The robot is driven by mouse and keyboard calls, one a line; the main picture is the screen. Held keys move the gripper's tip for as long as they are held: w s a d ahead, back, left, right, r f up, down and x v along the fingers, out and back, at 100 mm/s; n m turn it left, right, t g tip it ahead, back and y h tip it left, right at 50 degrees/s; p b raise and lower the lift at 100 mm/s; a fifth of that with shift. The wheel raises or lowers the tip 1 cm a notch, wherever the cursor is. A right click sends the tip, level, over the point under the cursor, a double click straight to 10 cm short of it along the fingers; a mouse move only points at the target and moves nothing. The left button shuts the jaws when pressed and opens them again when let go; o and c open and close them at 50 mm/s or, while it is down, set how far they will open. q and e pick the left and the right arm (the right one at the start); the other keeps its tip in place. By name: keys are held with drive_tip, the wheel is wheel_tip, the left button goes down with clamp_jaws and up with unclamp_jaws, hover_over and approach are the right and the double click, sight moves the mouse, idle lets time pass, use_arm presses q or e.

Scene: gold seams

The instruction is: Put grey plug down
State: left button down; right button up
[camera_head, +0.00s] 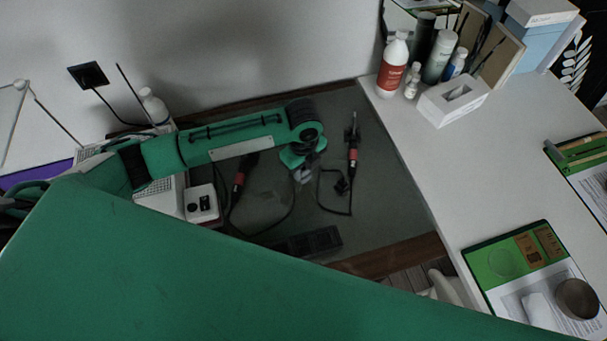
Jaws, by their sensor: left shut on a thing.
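My left gripper (301,172) hangs over the dark grey mat (275,205) in the middle of the view, below the end of my green left arm. It is shut on a small greyish thing, which looks like the grey plug (304,178). The plug is mostly hidden by the gripper and too small to show its shape. I cannot tell whether it touches the mat. My right gripper is not in view.
A red-and-black pen-like tool (353,155) with a dark cable lies right of the gripper. A white box with black knobs (201,203) stands left. A dark block (314,242) lies nearer. Bottles (392,66) and a tissue box (453,101) stand on the white desk (500,160).

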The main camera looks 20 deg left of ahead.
sight(303, 177)
use_arm(q)
drive_tip(key=shift+f, duration=2.05)
drive_tip(key=shift+f, duration=0.15)
drive_tip(key=shift+f, duration=0.5)
drive_tip(key=c, duration=1.1)
unclamp_jaws()
drive_tip(key=shift+o, duration=0.2)
drive_tip(key=shift+r, duration=0.15)
wheel_tip(303, 177, up, 13)
drive_tip(key=shift+b, duration=0.65)
